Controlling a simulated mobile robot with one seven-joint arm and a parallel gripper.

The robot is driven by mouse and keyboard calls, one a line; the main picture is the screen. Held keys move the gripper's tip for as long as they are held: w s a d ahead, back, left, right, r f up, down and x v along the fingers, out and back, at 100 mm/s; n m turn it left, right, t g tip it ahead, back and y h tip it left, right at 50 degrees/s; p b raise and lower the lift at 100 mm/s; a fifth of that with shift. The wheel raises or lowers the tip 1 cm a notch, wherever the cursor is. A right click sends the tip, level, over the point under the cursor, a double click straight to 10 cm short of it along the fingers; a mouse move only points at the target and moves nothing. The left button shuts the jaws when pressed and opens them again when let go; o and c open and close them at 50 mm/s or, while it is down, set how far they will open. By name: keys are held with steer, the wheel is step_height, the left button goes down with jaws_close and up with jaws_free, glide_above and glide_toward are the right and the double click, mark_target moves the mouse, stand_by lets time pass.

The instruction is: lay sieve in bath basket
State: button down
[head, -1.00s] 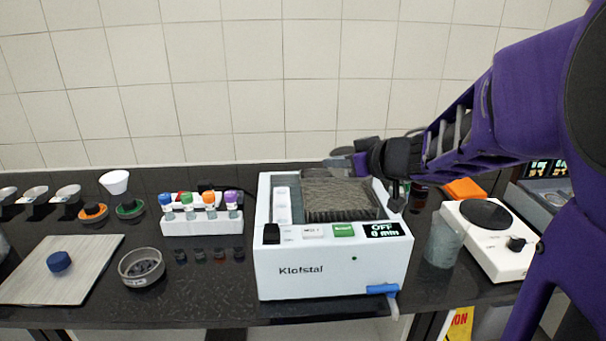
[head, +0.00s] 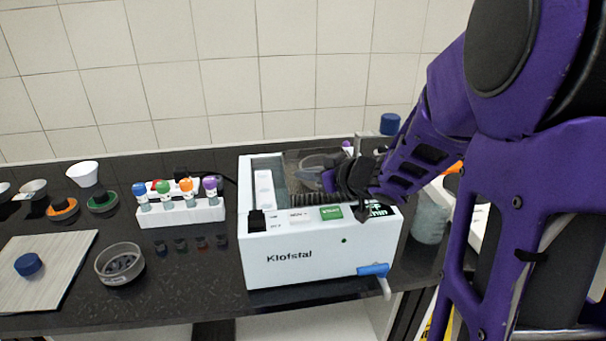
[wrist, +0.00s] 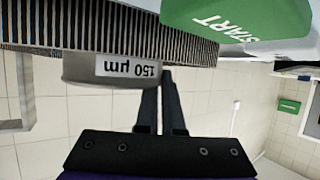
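The sieve (wrist: 95,68), a grey round ring labelled 150 µm, shows in the wrist view beside the ribbed wall of the basket (wrist: 60,28). In the head view the sieve (head: 312,164) is over the basket (head: 300,199) in the white Klofstal bath (head: 262,262). My gripper (wrist: 166,78) has its two dark fingers close together at the sieve's wall, apparently pinching it. In the head view my gripper (head: 334,180) is over the bath's right part and hides some of the basket. I cannot tell whether the sieve touches the basket floor.
A green START button (head: 331,212) and a blue-handled tap (head: 373,269) are on the bath's front. A tube rack (head: 180,213) stands to its left, with a round dish (head: 120,264) farther left. A grey cup (head: 430,225) stands to its right, near my arm.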

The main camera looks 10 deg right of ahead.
steer(key=shift+f, duration=0.35)
steer(key=shift+f, duration=0.15)
steer(key=c, duration=1)
jaws_free()
steer(key=shift+c, duration=0.2)
steer(key=shift+r, duration=0.2)
